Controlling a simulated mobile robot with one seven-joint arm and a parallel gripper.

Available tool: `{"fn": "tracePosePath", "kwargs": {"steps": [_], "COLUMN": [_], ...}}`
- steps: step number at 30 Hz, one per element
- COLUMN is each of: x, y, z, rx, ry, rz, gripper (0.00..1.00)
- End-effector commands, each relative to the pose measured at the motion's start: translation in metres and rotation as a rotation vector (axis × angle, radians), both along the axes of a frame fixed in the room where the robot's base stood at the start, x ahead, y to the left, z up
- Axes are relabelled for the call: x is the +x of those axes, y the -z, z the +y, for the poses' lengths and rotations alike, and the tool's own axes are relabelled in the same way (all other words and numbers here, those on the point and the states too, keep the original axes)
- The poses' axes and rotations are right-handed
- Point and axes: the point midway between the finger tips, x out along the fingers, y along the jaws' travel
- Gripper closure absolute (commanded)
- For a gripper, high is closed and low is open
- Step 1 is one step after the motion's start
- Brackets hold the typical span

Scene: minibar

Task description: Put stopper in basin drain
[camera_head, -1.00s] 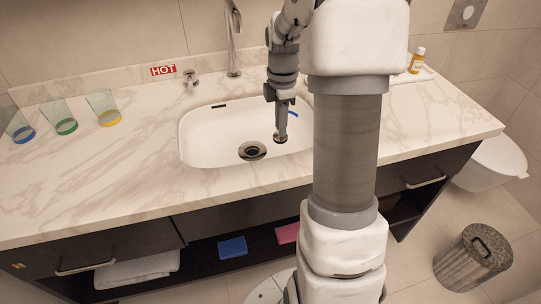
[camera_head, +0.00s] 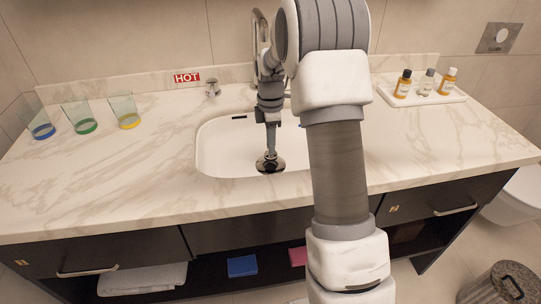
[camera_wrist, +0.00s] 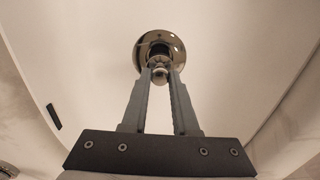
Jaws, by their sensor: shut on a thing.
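My gripper (camera_head: 271,150) points down into the white basin (camera_head: 222,150), its narrow fingers shut on the small metal stopper (camera_wrist: 159,73). In the wrist view my fingertips (camera_wrist: 160,78) close on the stopper's round knob. The shiny drain ring (camera_wrist: 146,42) lies directly beyond the stopper there. In the head view the drain (camera_head: 262,168) is right under the fingertips, partly covered by gripper and stopper. I cannot tell whether the stopper sits inside the drain hole or just above it.
The faucet (camera_head: 258,30) rises behind my arm. Three glasses (camera_head: 77,116) stand on the left counter. A white tray (camera_head: 447,97) with small bottles (camera_head: 403,84) is on the right. The basin around the drain is clear.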

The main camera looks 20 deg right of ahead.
Motion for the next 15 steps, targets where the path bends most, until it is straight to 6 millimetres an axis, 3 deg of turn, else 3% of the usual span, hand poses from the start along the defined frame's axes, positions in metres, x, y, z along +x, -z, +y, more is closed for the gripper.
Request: {"fn": "tracePosePath", "kwargs": {"steps": [9,15], "x": [0.001,0.002], "y": [0.038,0.040], "z": [0.001,0.001], "rx": [0.000,0.001], "ry": [0.000,0.001], "rz": [0.001,-0.002], "gripper": [1.00,1.00]}}
